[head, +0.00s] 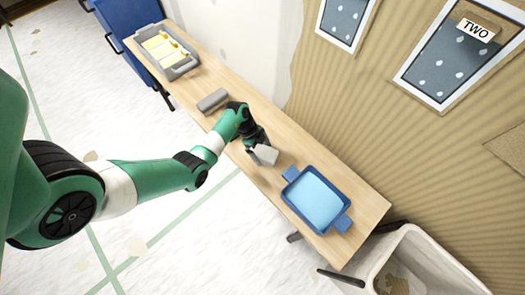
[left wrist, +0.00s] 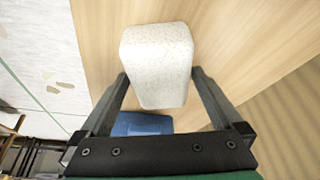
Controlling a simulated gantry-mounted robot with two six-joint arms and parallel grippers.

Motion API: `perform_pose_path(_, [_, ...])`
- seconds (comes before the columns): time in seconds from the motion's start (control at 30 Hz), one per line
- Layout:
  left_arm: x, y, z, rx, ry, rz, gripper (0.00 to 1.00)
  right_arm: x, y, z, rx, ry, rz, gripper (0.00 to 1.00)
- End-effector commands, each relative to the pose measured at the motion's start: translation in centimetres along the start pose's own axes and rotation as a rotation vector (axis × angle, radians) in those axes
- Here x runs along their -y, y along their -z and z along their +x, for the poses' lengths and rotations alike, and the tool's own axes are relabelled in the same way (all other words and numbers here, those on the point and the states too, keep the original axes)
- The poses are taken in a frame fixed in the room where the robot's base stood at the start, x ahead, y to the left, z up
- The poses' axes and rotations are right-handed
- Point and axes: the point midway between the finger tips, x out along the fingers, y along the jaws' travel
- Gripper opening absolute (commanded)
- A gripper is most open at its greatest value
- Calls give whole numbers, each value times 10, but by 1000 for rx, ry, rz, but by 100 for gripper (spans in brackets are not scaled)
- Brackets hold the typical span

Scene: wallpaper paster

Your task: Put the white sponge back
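The white sponge (head: 265,155) is a pale speckled block. In the left wrist view the sponge (left wrist: 158,62) sits between the two fingers of my left gripper (left wrist: 161,82), which touch its sides. In the head view my left gripper (head: 256,143) holds it over the middle of the wooden table, left of the blue tray (head: 290,196) with light blue liquid. Part of the blue tray (left wrist: 142,123) shows behind the fingers in the left wrist view. My right gripper is not in view.
A grey block (head: 212,100) lies on the wooden table (head: 285,142) beyond my gripper. A grey tray (head: 181,68) with yellow items stands at the far end. A white bin (head: 408,243) stands by the near end. A wall with framed pictures runs along the right.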

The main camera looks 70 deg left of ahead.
Motion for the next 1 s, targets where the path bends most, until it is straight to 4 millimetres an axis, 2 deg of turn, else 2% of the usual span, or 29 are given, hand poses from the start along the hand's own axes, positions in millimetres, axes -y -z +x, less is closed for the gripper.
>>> perform_pose_path(0.17, [0, 2, -11, 0, 2, -1, 100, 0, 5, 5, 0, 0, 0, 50])
perform_pose_path(0.27, [1, 3, -31, 0, 3, -1, 100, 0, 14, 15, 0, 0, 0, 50])
perform_pose_path(0.5, [1, 3, -90, -1, 3, -2, 100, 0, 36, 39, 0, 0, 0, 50])
perform_pose_path(0.6, [1, 2, -108, -1, 2, -1, 100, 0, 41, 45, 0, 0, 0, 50])
perform_pose_path(0.77, [0, 1, -122, -1, 1, 0, 100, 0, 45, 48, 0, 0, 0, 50])
perform_pose_path(1.0, [0, 1, -122, -1, 0, 0, 100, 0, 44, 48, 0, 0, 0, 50])
